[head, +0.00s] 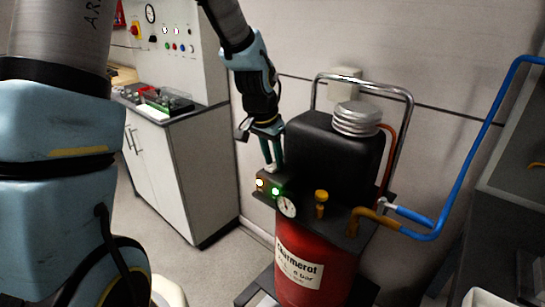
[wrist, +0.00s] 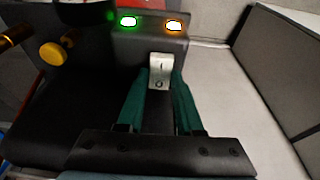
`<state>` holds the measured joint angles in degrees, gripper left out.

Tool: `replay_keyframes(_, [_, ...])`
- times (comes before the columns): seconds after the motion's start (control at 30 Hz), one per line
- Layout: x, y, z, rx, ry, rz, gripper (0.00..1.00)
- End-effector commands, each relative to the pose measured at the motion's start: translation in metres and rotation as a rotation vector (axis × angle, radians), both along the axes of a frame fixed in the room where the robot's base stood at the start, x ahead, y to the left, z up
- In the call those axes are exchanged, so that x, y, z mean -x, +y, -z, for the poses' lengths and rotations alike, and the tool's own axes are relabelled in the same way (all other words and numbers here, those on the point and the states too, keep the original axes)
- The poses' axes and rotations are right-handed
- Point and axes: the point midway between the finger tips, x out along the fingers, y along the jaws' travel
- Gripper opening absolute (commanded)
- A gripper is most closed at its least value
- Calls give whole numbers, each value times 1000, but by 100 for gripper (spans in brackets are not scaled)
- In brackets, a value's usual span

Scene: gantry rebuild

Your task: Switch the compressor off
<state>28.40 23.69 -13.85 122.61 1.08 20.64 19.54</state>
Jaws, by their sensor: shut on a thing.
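The compressor has a red tank (head: 300,270) with a black motor housing (head: 325,150) on top. In the head view, a green lamp (head: 275,191) and an orange lamp (head: 260,183) glow on its small control box; both also glow in the wrist view. In the wrist view, a pale switch lever (wrist: 159,72) marked I and O sits on the box, below the lamps in the picture. My gripper (wrist: 160,82) is shut on this lever, a green finger on each side. In the head view, my gripper (head: 271,168) is at the box's top; the lever is hard to make out there.
A gauge (head: 287,206), a yellow knob (head: 321,197) and a blue hose (head: 463,190) are close by on the compressor. A chrome handle (head: 400,140) arches over it. A white cabinet (head: 185,180) stands to the left, with bare floor between.

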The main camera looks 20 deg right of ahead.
Motion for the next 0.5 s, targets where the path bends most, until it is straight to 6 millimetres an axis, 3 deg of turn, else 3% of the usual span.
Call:
replay_keyframes(0.2, [-1, -5, -3, -116, 65, 3, 0])
replay_keyframes(0.5, [-2, -4, 0, -139, 76, 1, 0])
